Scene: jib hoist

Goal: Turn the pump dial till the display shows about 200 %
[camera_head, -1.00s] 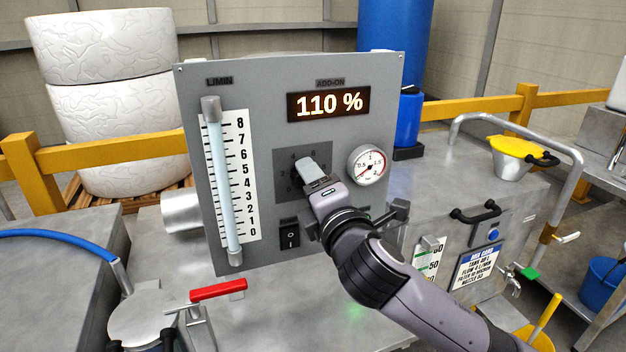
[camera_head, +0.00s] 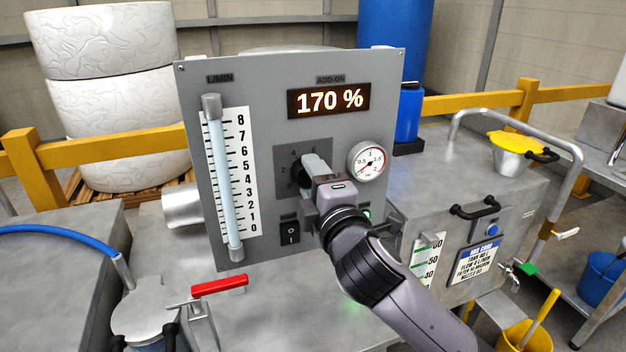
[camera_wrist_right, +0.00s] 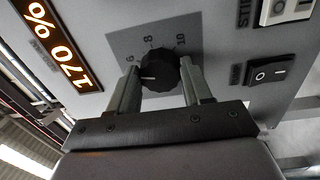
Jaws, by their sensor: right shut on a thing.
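The grey control panel (camera_head: 262,65) stands upright on the metal bench. Its display (camera_head: 328,100) reads 170 % in glowing digits, and it also shows sideways in the right wrist view (camera_wrist_right: 62,47). The black pump dial (camera_wrist_right: 161,73) is in the right wrist view, with numbers around it on a dark plate. My right gripper (camera_wrist_right: 162,88) is shut on the dial, with one finger on each side of it. In the head view my right gripper (camera_head: 315,172) covers most of the dial. My left gripper is not in view.
A flow tube (camera_head: 222,180) with a scale is on the panel's left. A round gauge (camera_head: 369,161) sits just right of my gripper, and a black rocker switch (camera_head: 290,232) is below it. A red-handled valve (camera_head: 219,286) stands in front.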

